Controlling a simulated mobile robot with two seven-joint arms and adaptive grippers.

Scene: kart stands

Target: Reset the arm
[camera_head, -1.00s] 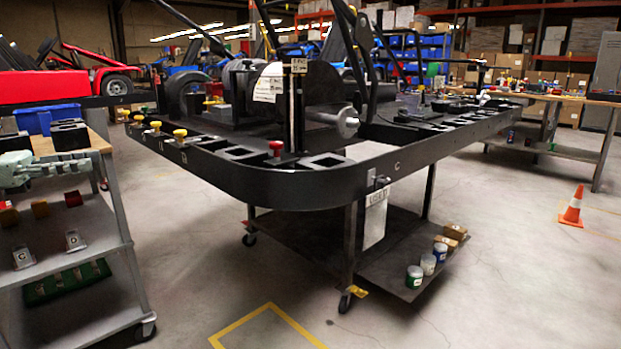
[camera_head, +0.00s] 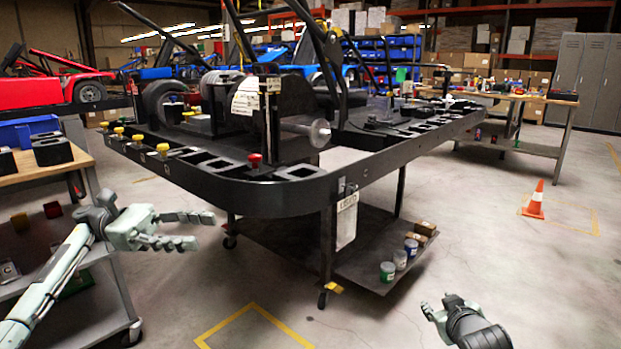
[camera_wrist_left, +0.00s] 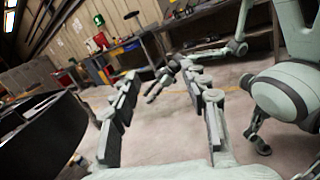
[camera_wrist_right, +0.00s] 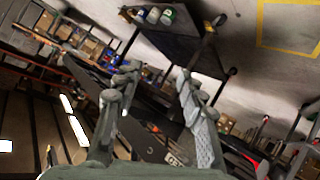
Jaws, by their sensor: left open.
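My left gripper (camera_head: 204,230) is in front of the left shelf cart, pointing right, with its fingers apart and nothing between them. In the left wrist view its fingers (camera_wrist_left: 160,78) are spread over the floor. My right gripper (camera_head: 434,304) is low at the lower right of the head view, over bare floor. In the right wrist view its fingers (camera_wrist_right: 158,76) stand apart with nothing held between them. Both grippers are clear of the black kart stand (camera_head: 275,197).
A shelf cart (camera_head: 72,255) stands at the left, close to my left arm. The kart stand on wheels fills the middle, with jars (camera_head: 388,271) on its lower shelf. An orange cone (camera_head: 534,200) stands at the right. The floor at the front right is free.

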